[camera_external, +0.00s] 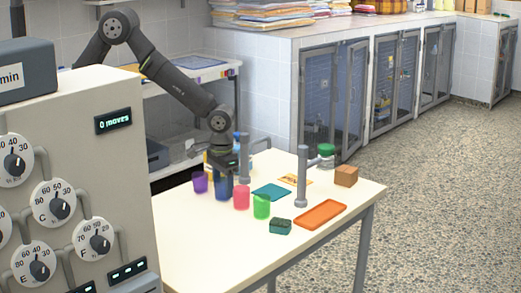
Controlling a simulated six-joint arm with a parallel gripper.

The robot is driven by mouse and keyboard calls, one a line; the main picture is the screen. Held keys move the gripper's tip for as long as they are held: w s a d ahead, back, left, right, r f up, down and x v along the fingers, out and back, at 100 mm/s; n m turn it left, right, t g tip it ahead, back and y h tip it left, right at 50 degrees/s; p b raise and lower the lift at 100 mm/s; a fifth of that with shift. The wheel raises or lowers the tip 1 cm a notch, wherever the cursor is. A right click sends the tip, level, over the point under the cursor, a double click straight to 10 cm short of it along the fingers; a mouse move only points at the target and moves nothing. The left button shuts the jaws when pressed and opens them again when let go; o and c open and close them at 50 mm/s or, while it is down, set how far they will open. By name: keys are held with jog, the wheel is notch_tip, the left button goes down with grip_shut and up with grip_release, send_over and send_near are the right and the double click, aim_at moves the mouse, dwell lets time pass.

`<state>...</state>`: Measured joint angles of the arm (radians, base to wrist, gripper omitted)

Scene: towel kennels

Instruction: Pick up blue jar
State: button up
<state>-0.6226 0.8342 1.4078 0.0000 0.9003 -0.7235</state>
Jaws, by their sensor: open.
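The blue jar (223,189) stands upright on the pale table, between a purple cup (200,182) and a pink cup (241,197). My gripper (222,168) is open and points down right over the top of the blue jar. The gripper hides the jar's upper part. I cannot tell whether the fingers are around the rim or only above it.
A green cup (261,206), a dark green block (281,226), an orange tray (320,214), a teal mat (271,191) and a brown box (346,176) are on the table (200,250). Grey posts (302,178) with side arms stand among them. A dial panel (75,180) fills the left.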

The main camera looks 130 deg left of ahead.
jog(key=shift+f, duration=0.65)
jog(key=c, duration=0.7)
